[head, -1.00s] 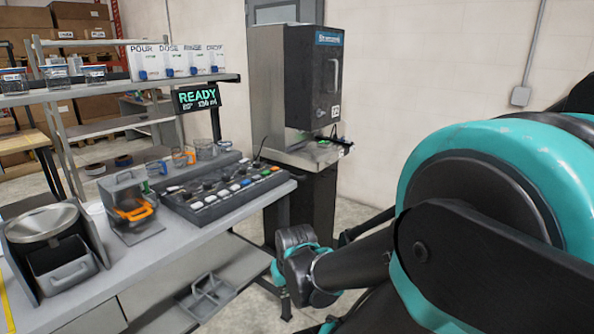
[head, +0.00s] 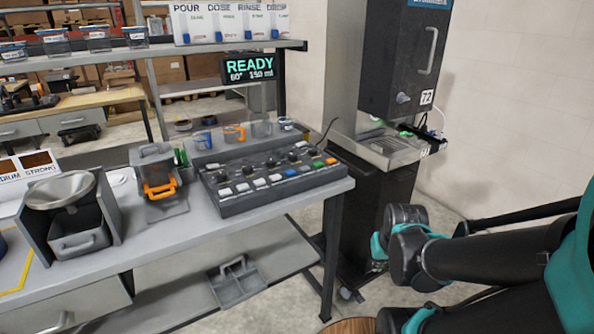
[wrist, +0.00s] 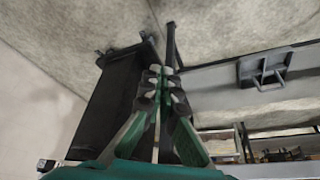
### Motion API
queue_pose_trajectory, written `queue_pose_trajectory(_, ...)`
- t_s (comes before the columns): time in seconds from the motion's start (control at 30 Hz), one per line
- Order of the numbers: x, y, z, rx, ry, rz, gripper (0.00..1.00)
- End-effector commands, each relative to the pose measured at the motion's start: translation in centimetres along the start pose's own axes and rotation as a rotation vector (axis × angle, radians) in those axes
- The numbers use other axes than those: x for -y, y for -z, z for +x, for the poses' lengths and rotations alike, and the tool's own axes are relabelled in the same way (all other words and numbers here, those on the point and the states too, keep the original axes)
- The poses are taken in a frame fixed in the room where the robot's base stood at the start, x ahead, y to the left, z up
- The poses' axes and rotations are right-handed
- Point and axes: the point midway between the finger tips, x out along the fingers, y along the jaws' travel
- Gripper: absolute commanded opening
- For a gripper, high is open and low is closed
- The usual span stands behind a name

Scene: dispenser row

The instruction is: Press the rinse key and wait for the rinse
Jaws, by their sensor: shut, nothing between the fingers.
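Which key is the rinse key cannot be read. A display (head: 249,68) above it reads READY, 60° and 150 ml. Cards above on the shelf read POUR, DOSE, RINSE and a fourth that is hard to read; the RINSE card (head: 255,22) is third. My gripper (wrist: 164,72) shows shut and empty in the wrist view, over the floor. In the head view my arm is right of the bench, apart from the panel.
A dispenser machine (head: 400,60) with a drip tray stands behind the bench's right end. A funnel unit (head: 62,190) and a box with an orange handle (head: 160,188) stand left of the panel. A grey caddy (head: 236,280) sits on the lower shelf.

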Motion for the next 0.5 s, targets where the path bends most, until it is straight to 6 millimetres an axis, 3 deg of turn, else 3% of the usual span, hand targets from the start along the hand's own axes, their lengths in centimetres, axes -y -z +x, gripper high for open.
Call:
queue_pose_trajectory(0.27, 0.4, 0.8, -0.1, 0.000, 0.013, -0.005, 0.00)
queue_pose_trajectory(0.37, 1.7, 3.1, -0.7, -0.001, 0.056, -0.023, 0.00)
queue_pose_trajectory(0.5, 5.3, 9.2, -2.2, -0.005, 0.169, -0.070, 0.00)
